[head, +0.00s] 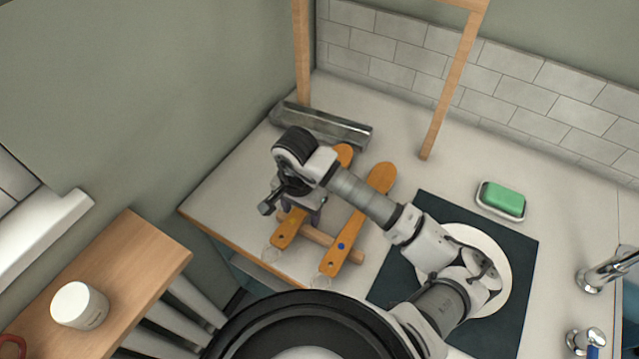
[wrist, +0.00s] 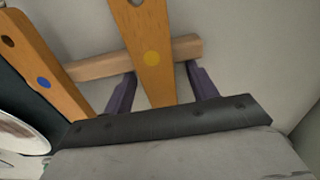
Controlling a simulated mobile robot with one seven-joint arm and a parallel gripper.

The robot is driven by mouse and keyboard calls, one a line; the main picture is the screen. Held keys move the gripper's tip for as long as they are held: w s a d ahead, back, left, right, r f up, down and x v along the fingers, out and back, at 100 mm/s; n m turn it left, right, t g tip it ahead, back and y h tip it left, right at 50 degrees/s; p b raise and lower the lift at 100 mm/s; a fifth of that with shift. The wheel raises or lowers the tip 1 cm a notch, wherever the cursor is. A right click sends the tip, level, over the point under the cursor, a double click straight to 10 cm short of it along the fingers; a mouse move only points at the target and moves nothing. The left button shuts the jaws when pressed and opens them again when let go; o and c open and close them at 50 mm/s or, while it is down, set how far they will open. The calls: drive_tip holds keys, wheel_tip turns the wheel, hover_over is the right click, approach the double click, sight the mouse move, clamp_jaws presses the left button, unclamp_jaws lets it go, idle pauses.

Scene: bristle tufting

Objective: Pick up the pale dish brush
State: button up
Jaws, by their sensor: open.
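Two flat orange-brown wooden brush bodies lie side by side on the counter, their near ends across a wooden rod (head: 318,237). The left one (head: 284,234) has a yellow dot and the right one (head: 362,212) a blue dot. Both look alike in colour, and I cannot tell which is the pale dish brush. My gripper (head: 300,208) is over the yellow-dot body and hides its middle. In the wrist view my open gripper (wrist: 161,86) has one finger on each side of the yellow-dot body (wrist: 146,40), with gaps. The blue-dot body (wrist: 48,70) is outside the fingers, left.
A metal tray (head: 335,127) lies behind the brushes. A dark mat (head: 523,262) with a white plate (head: 501,262) is to the right, partly under my arm. A green sponge (head: 504,198) sits in a dish. Wooden posts (head: 452,90) stand at the back. A faucet (head: 605,270) is far right.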

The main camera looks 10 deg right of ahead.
drive_tip(key=c, duration=1.2)
drive_tip(key=shift+o, duration=0.2)
drive_tip(key=shift+r, duration=0.2)
